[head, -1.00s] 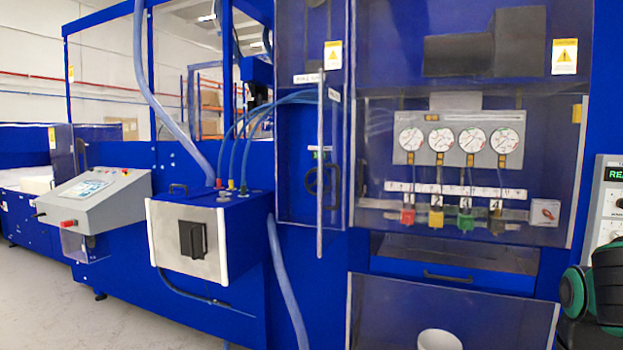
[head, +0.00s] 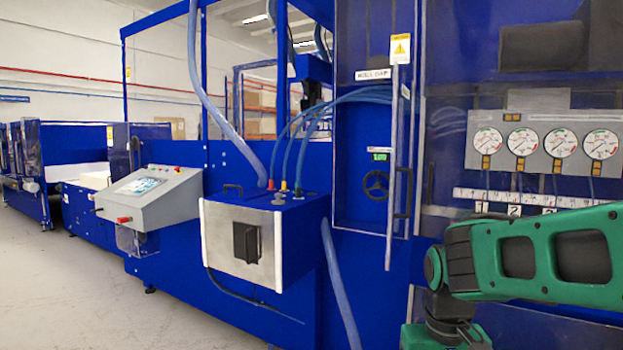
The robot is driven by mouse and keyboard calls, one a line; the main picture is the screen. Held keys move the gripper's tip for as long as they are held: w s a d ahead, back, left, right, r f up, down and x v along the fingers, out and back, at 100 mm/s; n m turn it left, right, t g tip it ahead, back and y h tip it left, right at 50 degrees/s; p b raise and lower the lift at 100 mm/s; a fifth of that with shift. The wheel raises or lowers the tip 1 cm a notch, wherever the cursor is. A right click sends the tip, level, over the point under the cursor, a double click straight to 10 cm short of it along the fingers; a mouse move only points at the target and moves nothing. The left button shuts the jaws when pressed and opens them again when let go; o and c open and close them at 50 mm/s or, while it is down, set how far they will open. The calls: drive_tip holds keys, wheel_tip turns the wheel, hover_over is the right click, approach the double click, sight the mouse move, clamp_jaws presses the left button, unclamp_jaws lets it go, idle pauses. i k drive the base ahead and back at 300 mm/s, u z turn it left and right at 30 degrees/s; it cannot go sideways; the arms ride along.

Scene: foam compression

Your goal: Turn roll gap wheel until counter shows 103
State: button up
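The roll gap wheel (head: 376,185) is a small dark handwheel on the blue machine, right of centre in the head view. Just above it is a small counter (head: 380,156) with a green-lit display. Its digits look like 100 but are too small to be sure. A "ROLL GAP" label (head: 372,75) is higher up. A clear panel with a long pale upright bar (head: 391,170) stands at the wheel; I cannot tell whether it is open or closed. My green arm shows at lower right, apart from the wheel in the picture. My gripper cannot be made out.
A blue box (head: 246,240) with a silver front and hoses juts out left of the wheel. A grey control console (head: 150,197) is further left. Several pressure gauges (head: 560,142) sit at right behind a clear guard. The floor (head: 90,285) at lower left is free.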

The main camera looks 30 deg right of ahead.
sight(378, 186)
drive_tip(key=u, duration=0.05)
drive_tip(key=i, duration=1.2)
drive_tip(key=z, duration=0.4)
